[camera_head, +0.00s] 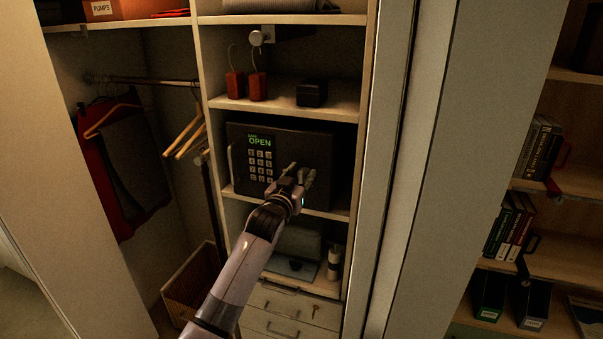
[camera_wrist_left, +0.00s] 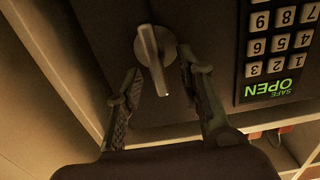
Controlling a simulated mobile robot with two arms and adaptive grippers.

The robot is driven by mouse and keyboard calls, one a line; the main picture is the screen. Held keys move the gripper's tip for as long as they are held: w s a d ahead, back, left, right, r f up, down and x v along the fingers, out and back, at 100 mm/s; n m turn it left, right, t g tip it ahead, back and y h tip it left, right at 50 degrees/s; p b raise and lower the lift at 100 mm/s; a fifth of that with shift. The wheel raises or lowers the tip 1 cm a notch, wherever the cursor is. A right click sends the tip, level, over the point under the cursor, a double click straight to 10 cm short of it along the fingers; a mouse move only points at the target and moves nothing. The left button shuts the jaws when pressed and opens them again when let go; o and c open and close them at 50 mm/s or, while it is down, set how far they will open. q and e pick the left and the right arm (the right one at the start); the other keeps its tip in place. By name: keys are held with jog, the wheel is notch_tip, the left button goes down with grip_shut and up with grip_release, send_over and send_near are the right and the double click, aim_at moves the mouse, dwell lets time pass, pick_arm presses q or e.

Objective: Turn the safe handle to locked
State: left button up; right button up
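The dark safe (camera_head: 318,149) stands on a shelf in the closet, its door closed in the frame. Its lit display (camera_head: 260,142) reads "SAFE OPEN" above a keypad (camera_head: 260,167); the display also shows upside down in the left wrist view (camera_wrist_left: 272,89). The safe handle (camera_wrist_left: 153,58) is a metal lever on a round base, in the left wrist view. My left gripper (camera_head: 300,174) is at the safe's front, right of the keypad. Its two fingers (camera_wrist_left: 158,88) are open, one on each side of the lever, with gaps visible. My right gripper is not in view.
The shelf above holds red items (camera_head: 246,86) and a small black box (camera_head: 311,93). Below are a bottle (camera_head: 334,262) and drawers (camera_head: 290,305). A closet panel (camera_head: 385,170) stands close on the right. Clothes (camera_head: 125,165) hang at left.

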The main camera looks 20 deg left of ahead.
pick_arm(q)
jog(key=shift+w, duration=0.25)
jog(key=shift+c, duration=0.2)
grip_shut()
